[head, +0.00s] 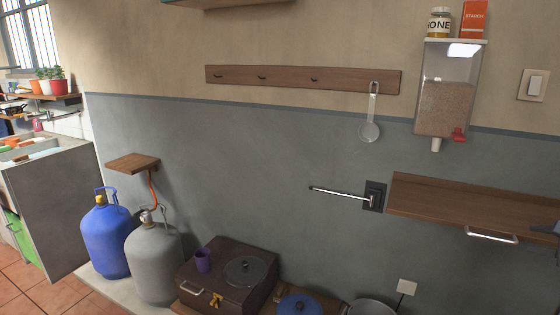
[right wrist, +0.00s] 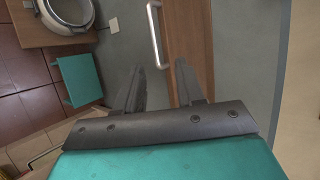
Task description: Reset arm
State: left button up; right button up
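My right gripper (right wrist: 159,66) shows in the right wrist view with its two dark fingers apart and nothing held between them. A wooden wall unit (right wrist: 190,30) with a metal bar handle (right wrist: 154,30) lies beyond the fingertips. In the head view only a small dark part of my right gripper (head: 548,230) shows at the right edge, by the right end of the wooden unit (head: 460,205) and its handle (head: 491,236). I cannot tell whether it touches the unit. My left gripper is not in view.
A hook rail (head: 300,79) with a hanging ladle (head: 370,130), a grain dispenser (head: 445,90) and a metal wall arm (head: 340,193) are on the wall. Blue (head: 106,240) and grey (head: 153,262) gas cylinders stand left. A brown stove box (head: 228,278) and pots (head: 299,305) sit below.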

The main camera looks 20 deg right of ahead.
jog(key=s+a+f+n+g+y, duration=0.1)
jog(key=s+a+f+n, duration=0.1)
jog(key=a+f+n, duration=0.75)
jog(key=s+a+f+n+g, duration=0.2)
jog(key=a+f+n, duration=0.2)
jog(key=a+f, duration=1)
jog(key=s+a+f+n+t+y, duration=0.1)
jog(key=a+n, duration=0.5)
jog(key=a, duration=0.7)
jog(key=s+a+f+n+t+y, duration=0.1)
jog(key=s+a+n+y, duration=0.2)
jog(key=a, duration=1)
jog(key=n, duration=0.3)
jog(key=shift+d+n, duration=0.1)
jog(key=shift+n, duration=0.15)
